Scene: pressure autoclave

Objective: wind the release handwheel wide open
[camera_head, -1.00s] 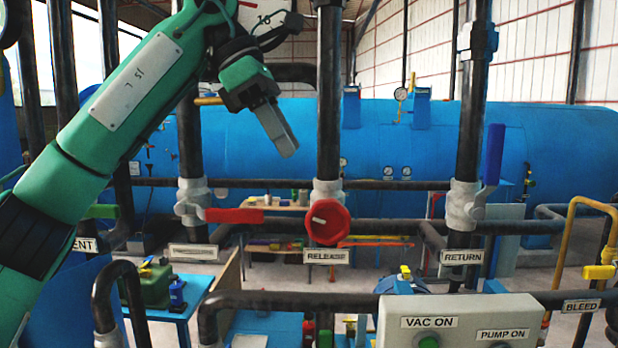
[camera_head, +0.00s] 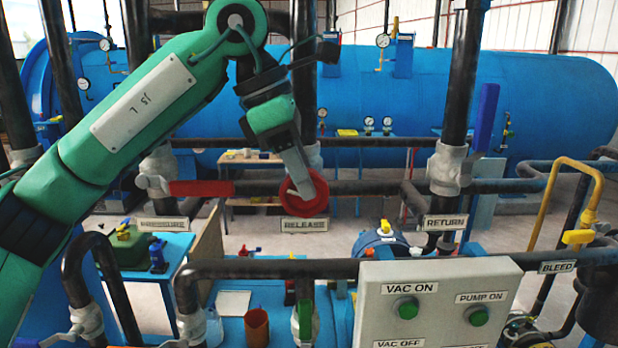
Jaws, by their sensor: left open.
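The release handwheel (camera_head: 291,205) is a red round wheel on a valve at the vertical black pipe, just above the plate marked RELEASE (camera_head: 305,226). My left gripper (camera_head: 304,184) comes in from the upper left and points down at the wheel. Its grey fingers overlap the wheel's upper right part in the picture and hide some of it. The jaws are open; I cannot tell whether they touch the rim. My right gripper is not in view.
A red lever valve (camera_head: 200,188) is left of the wheel, and a blue lever valve (camera_head: 485,118) stands at the RETURN pipe on the right. A grey control box (camera_head: 440,300) is in front at lower right. A black horizontal pipe (camera_head: 270,268) crosses below the wheel.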

